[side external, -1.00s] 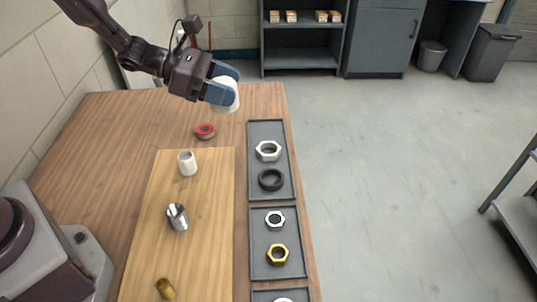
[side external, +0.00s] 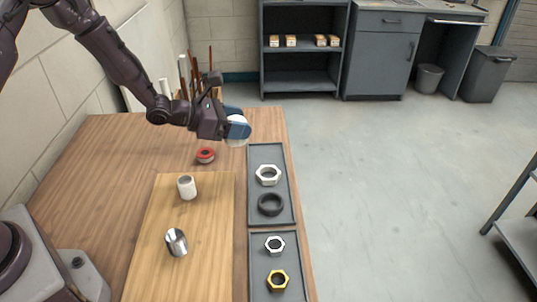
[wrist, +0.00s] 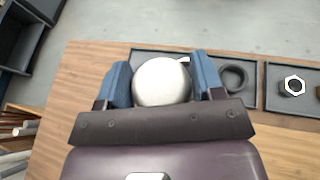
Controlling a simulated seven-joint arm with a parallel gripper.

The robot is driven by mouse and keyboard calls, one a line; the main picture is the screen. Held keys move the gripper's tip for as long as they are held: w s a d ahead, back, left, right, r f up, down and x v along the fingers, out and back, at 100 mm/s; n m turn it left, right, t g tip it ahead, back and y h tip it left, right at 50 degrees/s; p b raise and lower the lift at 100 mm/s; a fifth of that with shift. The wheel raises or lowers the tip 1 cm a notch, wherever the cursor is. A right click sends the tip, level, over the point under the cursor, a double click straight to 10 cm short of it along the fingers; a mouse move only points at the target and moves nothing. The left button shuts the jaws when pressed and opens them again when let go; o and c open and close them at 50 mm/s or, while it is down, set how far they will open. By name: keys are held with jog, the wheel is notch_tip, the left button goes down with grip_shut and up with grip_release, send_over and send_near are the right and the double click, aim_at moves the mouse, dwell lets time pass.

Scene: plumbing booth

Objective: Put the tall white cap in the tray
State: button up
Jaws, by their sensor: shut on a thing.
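A white, round-topped cap (wrist: 162,82) sits between my gripper's two blue fingers (wrist: 161,84) in the wrist view. In the side external view my gripper (side external: 237,128) is shut on this white cap (side external: 236,141), which is partly hidden by the finger. It is held above the far end of the table, near the far end of the dark grey tray (side external: 267,154). In the wrist view the tray (wrist: 143,54) lies behind the cap.
A red ring (side external: 205,155) lies on the table.

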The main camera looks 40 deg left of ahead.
jog(key=w+f, duration=0.2)
jog(key=w, duration=0.1)
jog(key=w+f, duration=0.2)
jog(key=w, duration=0.1)
jog(key=w+f, duration=0.3)
jog(key=shift+w+d, duration=0.1)
jog(key=shift+w, duration=0.1)
jog(key=shift+w+f, duration=0.65)
jog(key=shift+f, duration=1.55)
jog(key=shift+f, duration=0.15)
jog(key=o, duration=0.9)
